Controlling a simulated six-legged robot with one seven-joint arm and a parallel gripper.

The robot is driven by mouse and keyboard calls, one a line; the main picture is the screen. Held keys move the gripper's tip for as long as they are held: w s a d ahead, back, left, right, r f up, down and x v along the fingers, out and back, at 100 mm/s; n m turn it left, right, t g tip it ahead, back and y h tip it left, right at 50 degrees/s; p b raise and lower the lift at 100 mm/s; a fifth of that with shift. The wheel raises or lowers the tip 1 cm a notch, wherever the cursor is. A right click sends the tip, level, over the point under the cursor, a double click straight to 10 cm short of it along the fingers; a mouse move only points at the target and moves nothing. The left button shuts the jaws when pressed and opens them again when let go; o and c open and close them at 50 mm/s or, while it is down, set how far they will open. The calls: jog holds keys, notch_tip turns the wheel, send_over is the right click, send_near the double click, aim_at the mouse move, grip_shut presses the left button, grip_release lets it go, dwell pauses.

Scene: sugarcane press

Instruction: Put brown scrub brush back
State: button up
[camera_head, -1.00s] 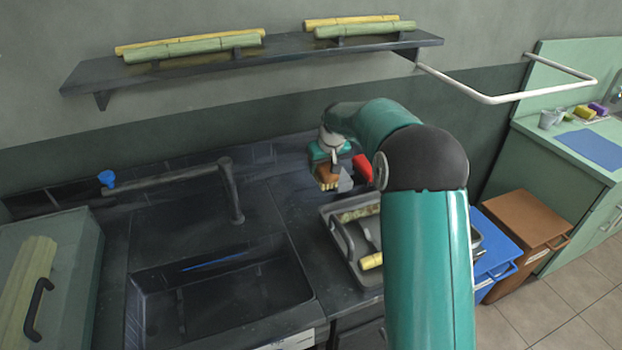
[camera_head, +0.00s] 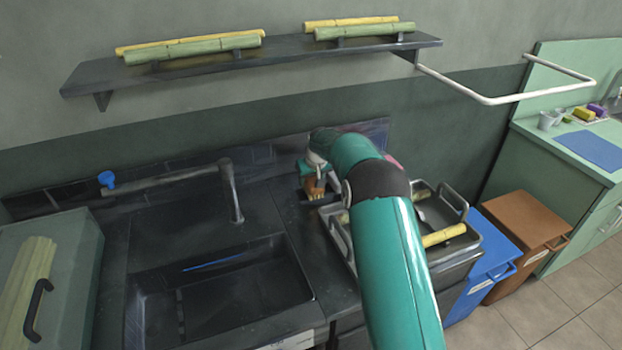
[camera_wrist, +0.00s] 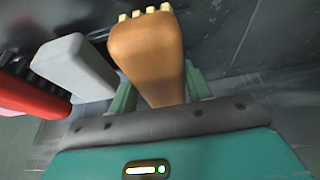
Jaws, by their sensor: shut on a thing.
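The brown scrub brush (camera_wrist: 150,60) is in my gripper (camera_wrist: 160,98), with its pale bristles at the top of the wrist view. The green fingers lie on either side of its handle. In the head view the brush (camera_head: 314,188) hangs from my gripper (camera_head: 313,172) over the back of the dark counter, near the rear wall and right of the tap. Beside it in the wrist view are a grey-handled thing (camera_wrist: 73,66) and a red thing (camera_wrist: 32,97); I cannot tell what holds these up.
A dark sink (camera_head: 215,295) with a tap (camera_head: 231,190) is left of my arm. A metal tray (camera_head: 458,250) with a yellow cane piece (camera_head: 444,235) is partly behind my arm. Blue (camera_head: 492,255) and brown (camera_head: 528,232) bins stand at right. A shelf (camera_head: 255,52) hangs above.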

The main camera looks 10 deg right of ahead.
jog(key=shift+f, duration=0.5)
jog(key=shift+f, duration=0.1)
jog(key=o, duration=0.9)
